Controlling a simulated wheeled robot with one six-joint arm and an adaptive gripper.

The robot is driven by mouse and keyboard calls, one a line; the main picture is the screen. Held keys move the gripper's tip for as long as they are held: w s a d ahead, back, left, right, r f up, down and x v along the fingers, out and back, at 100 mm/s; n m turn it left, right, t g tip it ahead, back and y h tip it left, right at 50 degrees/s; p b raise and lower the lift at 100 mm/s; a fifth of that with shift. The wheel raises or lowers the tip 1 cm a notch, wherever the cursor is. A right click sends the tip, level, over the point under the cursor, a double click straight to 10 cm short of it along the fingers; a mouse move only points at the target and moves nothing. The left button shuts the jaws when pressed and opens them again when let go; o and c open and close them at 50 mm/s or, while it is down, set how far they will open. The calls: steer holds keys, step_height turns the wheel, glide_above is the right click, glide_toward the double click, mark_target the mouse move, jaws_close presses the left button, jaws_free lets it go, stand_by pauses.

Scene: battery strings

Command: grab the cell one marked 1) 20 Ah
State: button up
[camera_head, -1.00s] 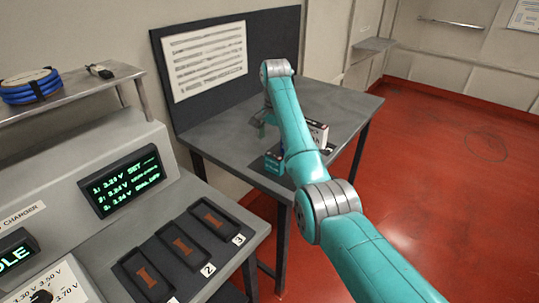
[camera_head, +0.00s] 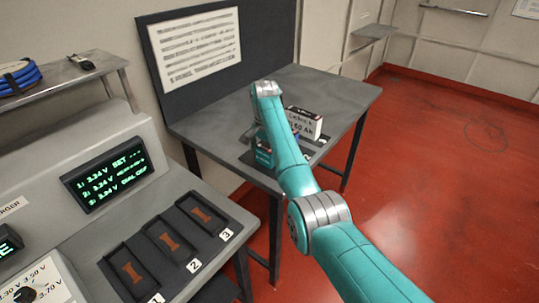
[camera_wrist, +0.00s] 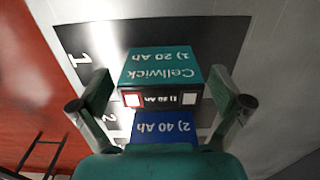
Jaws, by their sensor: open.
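The teal cell (camera_wrist: 162,68) marked "Cellwick 1) 20 Ah" is in the wrist view, upside down in the picture, with a dark labelled side below its top. It stands on a dark mat (camera_wrist: 95,38) near a printed "1". My gripper (camera_wrist: 160,78) is open, one finger on each side of this cell, with gaps visible; contact cannot be seen. A blue cell (camera_wrist: 163,127) marked "2) 40 Ah" is just below it in the picture, partly hidden by my gripper's body. In the head view my arm hides much of the cells on the grey table (camera_head: 340,92).
The charger bench at left has three empty-looking numbered bays (camera_head: 168,243) and a lit display (camera_head: 105,175). Red floor (camera_head: 450,180) is open at right.

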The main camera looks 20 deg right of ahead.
steer(key=shift+a+f, duration=0.1)
steer(key=shift+f, duration=0.5)
steer(key=shift+c, duration=0.3)
steer(key=c, duration=1.4)
